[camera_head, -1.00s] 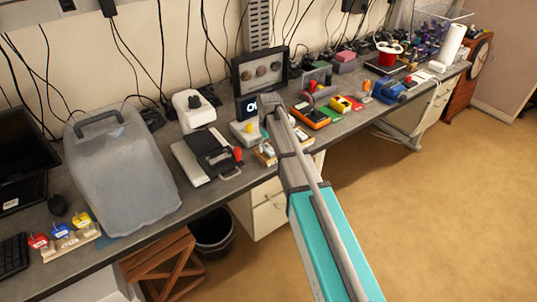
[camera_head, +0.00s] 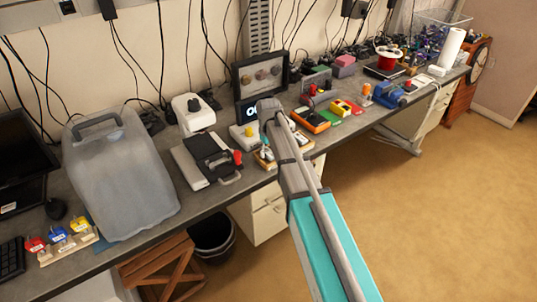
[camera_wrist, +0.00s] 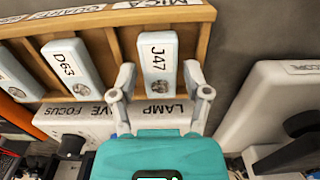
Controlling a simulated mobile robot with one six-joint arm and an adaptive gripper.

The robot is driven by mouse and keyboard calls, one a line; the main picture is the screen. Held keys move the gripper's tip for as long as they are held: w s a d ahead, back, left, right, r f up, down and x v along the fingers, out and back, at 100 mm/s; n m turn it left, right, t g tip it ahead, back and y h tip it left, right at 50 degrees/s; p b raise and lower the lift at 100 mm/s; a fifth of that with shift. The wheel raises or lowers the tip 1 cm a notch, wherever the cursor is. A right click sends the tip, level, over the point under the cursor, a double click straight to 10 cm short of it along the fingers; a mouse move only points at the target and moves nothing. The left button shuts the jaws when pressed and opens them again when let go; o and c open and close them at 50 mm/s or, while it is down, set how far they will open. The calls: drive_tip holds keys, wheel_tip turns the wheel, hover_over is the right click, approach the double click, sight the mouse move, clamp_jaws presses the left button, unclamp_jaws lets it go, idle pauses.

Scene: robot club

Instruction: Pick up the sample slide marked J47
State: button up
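The slide marked J47 (camera_wrist: 158,62) is a pale block with a round grey spot, standing in a slot of a wooden rack (camera_wrist: 208,14) in the wrist view. My gripper (camera_wrist: 158,85) is open, with one finger at each side of the slide's lower part. I cannot tell whether the fingers touch it. A similar slide marked D63 (camera_wrist: 68,65) stands in the slot to the left. In the head view, my arm hides the gripper's fingertips and most of the rack (camera_head: 264,160).
A white box lettered LAMP and FOCUS (camera_wrist: 100,112) lies just below the rack in the wrist view. A pale device (camera_wrist: 262,95) stands close at right. In the head view, a large grey jug (camera_head: 118,180) stands on the bench at left.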

sight(269, 152)
clamp_jaws()
drive_tip(key=shift+r, duration=0.15)
wheel_tip(269, 152, up, 3)
drive_tip(key=p, duration=0.3)
drive_tip(key=s+d+r+p, duration=0.1)
drive_tip(key=s+r+p, duration=0.8)
drive_tip(key=s, duration=0.5)
drive_tip(key=shift+d+r+p, duration=0.35)
drive_tip(key=shift+p, duration=0.15)
